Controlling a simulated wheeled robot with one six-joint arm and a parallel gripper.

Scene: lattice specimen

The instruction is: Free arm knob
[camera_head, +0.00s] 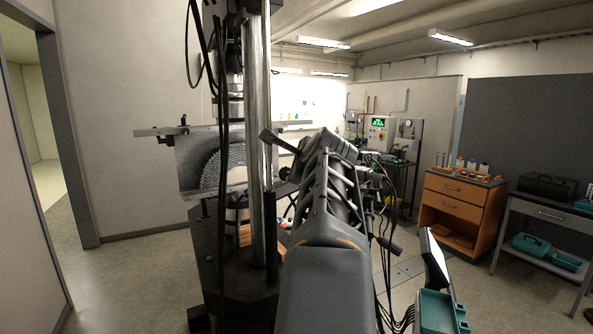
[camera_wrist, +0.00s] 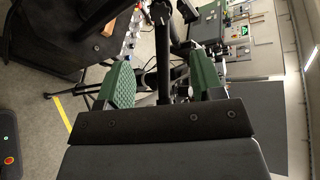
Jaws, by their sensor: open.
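My gripper (camera_wrist: 163,88) shows in the wrist view as two green-padded fingers set wide apart, open with nothing clamped between them.
A toothed disc (camera_head: 225,168) sits on the machine left of the column. Dark cables hang right of my arm. An orange drawer cabinet (camera_head: 455,205) and a bench with a black toolbox (camera_head: 547,186) stand at the right. Floor is open at left.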

